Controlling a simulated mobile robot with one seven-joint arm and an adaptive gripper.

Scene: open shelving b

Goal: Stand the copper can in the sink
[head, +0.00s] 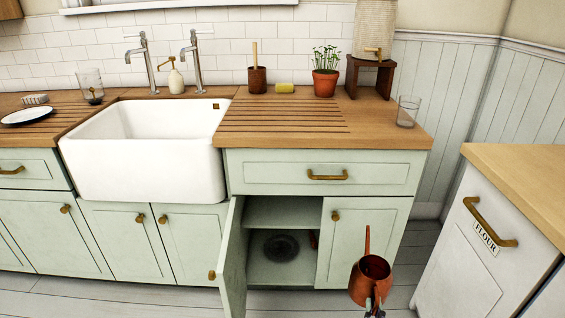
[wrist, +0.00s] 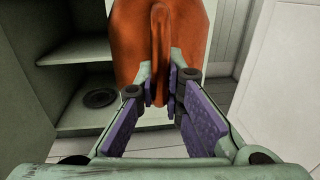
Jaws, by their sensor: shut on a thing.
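The copper can (head: 370,272) is in front of the lower cabinets, right of the open one, and looks held off the floor. Its long thin spout points up in the head view. My gripper (head: 374,304) is at its near side, mostly hidden at the bottom edge. In the wrist view my gripper (wrist: 160,98) is shut on the handle of the copper can (wrist: 190,40); the can's top is out of frame. The white sink (head: 142,178) is up and to the left, set in the wooden counter. Its visible basin looks empty.
A cabinet door (head: 233,262) stands open below the counter, with a dark round object (head: 281,248) inside. Two taps (head: 194,62) rise behind the sink. A glass (head: 407,111) stands near the counter's right end. A flour cabinet (head: 475,240) is at right.

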